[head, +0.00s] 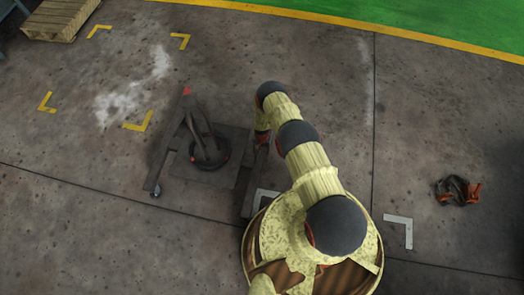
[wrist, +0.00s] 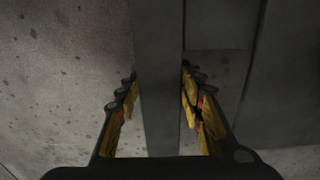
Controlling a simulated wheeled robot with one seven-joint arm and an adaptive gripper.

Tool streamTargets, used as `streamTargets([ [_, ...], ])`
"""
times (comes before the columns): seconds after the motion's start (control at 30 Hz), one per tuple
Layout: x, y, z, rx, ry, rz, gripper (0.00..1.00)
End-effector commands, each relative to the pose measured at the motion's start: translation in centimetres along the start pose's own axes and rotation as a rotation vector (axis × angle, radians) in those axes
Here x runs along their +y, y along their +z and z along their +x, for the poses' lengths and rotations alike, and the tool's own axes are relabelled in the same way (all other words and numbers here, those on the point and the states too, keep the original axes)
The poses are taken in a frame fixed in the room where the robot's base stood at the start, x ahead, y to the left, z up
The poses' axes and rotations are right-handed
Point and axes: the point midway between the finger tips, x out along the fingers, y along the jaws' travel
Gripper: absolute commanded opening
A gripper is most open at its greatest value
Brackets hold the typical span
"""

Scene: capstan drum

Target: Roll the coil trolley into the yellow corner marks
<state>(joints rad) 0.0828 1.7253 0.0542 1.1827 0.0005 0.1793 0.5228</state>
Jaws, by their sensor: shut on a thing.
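The coil trolley (head: 175,145) is a dark grey low frame with a coil post and a round base on it. It stands in the middle left of the head view, below and right of the yellow corner marks (head: 137,122), outside them. My gripper (head: 262,138) is at the trolley's right side, partly hidden by my arm. In the wrist view my gripper (wrist: 160,100) has its yellow-padded fingers on both sides of a grey trolley bar (wrist: 158,60), shut on it.
Light grey corner marks (head: 400,230) lie near my base. A wooden pallet (head: 60,18) stands beyond the yellow marks at the upper left. A dark and orange strap-like heap (head: 457,190) lies at the right. The concrete between trolley and yellow marks looks clear, with a pale stain (head: 125,105).

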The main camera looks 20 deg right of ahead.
Motion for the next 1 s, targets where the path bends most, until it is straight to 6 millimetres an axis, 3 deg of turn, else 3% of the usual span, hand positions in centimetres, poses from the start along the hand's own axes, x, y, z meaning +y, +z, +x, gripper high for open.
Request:
streamTargets([
  [0.47,0.01,0.0,0.0,0.0,0.0,0.0,0.0],
  [1.0,0.02,-0.01,-0.01,0.0,0.0,-0.001,0.0],
])
